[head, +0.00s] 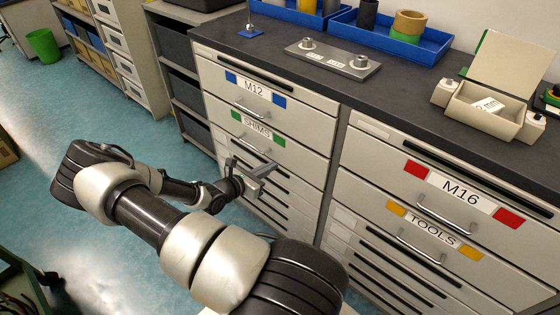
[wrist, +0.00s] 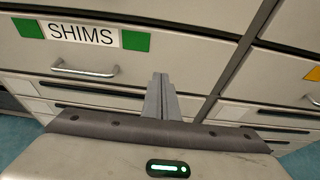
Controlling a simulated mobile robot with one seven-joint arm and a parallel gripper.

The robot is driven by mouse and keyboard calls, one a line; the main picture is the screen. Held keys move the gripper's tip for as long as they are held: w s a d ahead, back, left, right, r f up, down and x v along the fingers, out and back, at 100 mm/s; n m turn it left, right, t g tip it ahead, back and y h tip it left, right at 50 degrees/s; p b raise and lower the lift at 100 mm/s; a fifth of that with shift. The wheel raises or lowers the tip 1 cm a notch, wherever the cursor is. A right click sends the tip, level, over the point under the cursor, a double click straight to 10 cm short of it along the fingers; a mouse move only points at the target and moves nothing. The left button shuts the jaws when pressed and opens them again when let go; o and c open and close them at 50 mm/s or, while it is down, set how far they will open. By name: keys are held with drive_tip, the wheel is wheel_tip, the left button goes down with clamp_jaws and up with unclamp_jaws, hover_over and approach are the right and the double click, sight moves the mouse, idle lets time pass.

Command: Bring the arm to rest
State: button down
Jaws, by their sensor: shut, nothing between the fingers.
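My gripper (head: 262,171) is at the end of my arm, in front of the left drawer cabinet in the head view. It also shows in the wrist view (wrist: 160,80), with its two grey fingers together and nothing between them. Behind it is the drawer labelled SHIMS (head: 290,147), which looks closed. Its handle (wrist: 86,71) is to the left of the fingers in the wrist view, and the fingers appear apart from it. My arm reaches from the bottom of the head view, bends at the left and comes back toward the cabinet.
The M12 drawer (head: 305,103) is above SHIMS; the M16 (head: 500,192) and TOOLS (head: 390,222) drawers are at the right. The dark worktop (head: 400,100) carries a metal plate with knobs (head: 333,60), blue trays (head: 420,46) and an open beige box (head: 485,108). Open floor (head: 110,110) lies left.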

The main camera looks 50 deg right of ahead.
drive_tip(key=v, duration=0.5)
drive_tip(key=shift+a, duration=0.3)
drive_tip(key=shift+r, duration=0.1)
drive_tip(key=s+a+r+m+t+y, duration=0.2)
drive_tip(key=s+a+r+m+y, duration=0.35)
drive_tip(key=a+r, duration=0.55)
drive_tip(key=s+a+r+m+t+y, duration=0.1)
drive_tip(key=s+a+r+m+y, duration=0.3)
drive_tip(key=a+r+m, duration=0.7)
drive_tip(key=s+a+r+m+t+y, duration=0.2)
drive_tip(key=s+a+r+y, duration=0.45)
drive_tip(key=r, duration=0.85)
wheel_tip(320, 180, up, 15)
drive_tip(key=w+a+h+p, duration=0.1)
drive_tip(key=w+p, duration=0.1)
drive_tip(key=p, duration=1.2)
drive_tip(key=shift+w+a+f+p, duration=0.2)
drive_tip(key=shift+a+p, duration=0.05)
drive_tip(key=shift+p, duration=0.1)
